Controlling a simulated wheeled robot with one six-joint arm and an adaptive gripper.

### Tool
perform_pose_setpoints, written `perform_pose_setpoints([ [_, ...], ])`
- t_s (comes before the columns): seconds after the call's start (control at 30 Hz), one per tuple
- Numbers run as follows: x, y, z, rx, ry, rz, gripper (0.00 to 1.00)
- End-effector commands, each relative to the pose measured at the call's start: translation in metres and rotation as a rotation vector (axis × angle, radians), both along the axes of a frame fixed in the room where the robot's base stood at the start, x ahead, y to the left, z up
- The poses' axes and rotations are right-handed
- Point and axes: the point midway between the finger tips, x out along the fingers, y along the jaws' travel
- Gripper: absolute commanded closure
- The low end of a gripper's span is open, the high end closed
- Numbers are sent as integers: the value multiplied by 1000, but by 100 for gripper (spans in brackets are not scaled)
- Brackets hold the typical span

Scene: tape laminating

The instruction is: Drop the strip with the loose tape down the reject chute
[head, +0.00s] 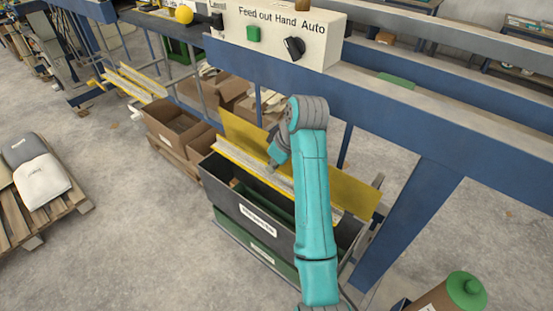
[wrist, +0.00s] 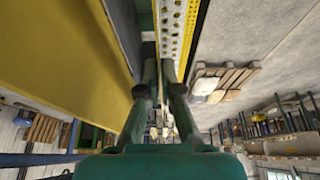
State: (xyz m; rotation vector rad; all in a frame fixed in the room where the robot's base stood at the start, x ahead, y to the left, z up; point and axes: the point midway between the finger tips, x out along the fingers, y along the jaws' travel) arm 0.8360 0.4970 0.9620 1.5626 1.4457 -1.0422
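The bin has a white label too small to read. My gripper (head: 271,168) comes down onto the strip near its middle. In the wrist view the strip (wrist: 178,30) is perforated and runs away between my gripper's fingers (wrist: 159,68), which look closed on it. I cannot make out any loose tape.
A yellow plate (head: 355,194) stands behind the bin. A blue frame (head: 420,205) carries a control box (head: 275,32) above. Cardboard boxes (head: 172,122) stand to the left, and a pallet with sacks (head: 42,180) lies farther left.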

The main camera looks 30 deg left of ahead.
Motion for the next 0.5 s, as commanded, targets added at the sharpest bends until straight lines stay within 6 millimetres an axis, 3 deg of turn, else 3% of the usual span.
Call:
perform_pose_setpoints([
  [0.5, 0, 0, -49, -1, 1, 0, 100],
])
